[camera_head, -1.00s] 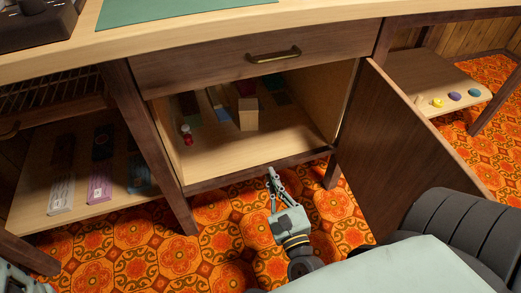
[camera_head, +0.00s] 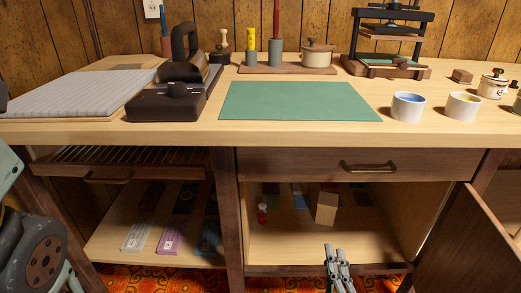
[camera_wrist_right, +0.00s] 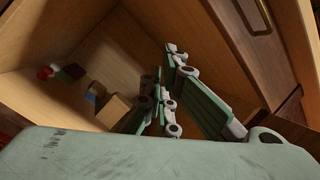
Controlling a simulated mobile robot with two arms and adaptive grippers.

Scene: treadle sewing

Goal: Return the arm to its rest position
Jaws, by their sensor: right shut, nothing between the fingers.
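My right gripper (camera_head: 335,248) shows at the bottom of the head view, fingers pointing up, in front of the lower edge of the open cabinet (camera_head: 285,246). Its fingers are shut with nothing between them. The right wrist view shows its pale green and grey fingers (camera_wrist_right: 166,62) before the cabinet interior. Inside the cabinet are a pale wooden block (camera_head: 326,208), a small red and white item (camera_head: 262,213) and darker pieces behind. Part of my left arm shows at the left edge of the head view; its gripper is out of view.
The cabinet door (camera_head: 455,245) stands open at the right. Above is a drawer (camera_head: 300,163) with a brass handle. The tabletop holds a green mat (camera_head: 298,100), a black machine (camera_head: 170,96), two cups (camera_head: 407,106) and a press (camera_head: 388,45). A low shelf (camera_head: 120,245) is at left.

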